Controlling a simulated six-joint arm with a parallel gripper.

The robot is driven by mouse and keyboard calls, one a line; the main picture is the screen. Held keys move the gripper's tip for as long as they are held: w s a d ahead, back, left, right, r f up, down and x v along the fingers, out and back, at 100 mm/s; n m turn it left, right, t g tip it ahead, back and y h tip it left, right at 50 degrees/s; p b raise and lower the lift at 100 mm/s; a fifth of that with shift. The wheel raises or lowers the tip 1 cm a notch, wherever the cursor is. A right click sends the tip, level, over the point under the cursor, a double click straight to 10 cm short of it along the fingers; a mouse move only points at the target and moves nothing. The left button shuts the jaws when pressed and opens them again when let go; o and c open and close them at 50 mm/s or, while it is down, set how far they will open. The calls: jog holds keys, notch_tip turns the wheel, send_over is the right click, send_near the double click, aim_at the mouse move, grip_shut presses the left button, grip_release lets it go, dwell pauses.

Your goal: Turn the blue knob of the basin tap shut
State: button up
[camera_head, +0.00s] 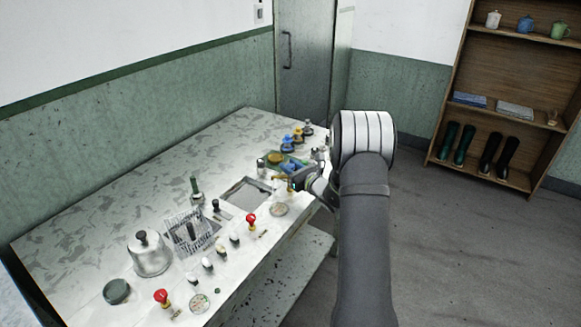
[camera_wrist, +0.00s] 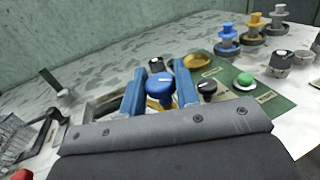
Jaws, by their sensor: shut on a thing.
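The blue knob (camera_wrist: 159,87) shows in the wrist view, round with a pale pointer mark on top. My gripper (camera_wrist: 158,90) has its two blue fingers on either side of the knob and is shut on it. In the head view my gripper (camera_head: 298,181) is at the table's right edge, partly hidden by my arm. A brass tap (camera_head: 280,178) stands beside the sunken rectangular basin (camera_head: 262,186). The knob's base is hidden by my gripper in the wrist view.
A black knob (camera_wrist: 207,88) stands close right of my fingers.

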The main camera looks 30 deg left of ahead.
jog(key=shift+m+t+h, duration=1.2)
jog(key=shift+m+t, duration=0.4)
jog(key=shift+t, duration=0.8)
jog(key=shift+m+t+h, duration=0.3)
jog(key=o, duration=0.9)
jog(key=shift+d, duration=0.1)
jog(key=v, duration=1.7)
jog(key=shift+o, duration=0.2)
jog(key=shift+s, duration=0.15)
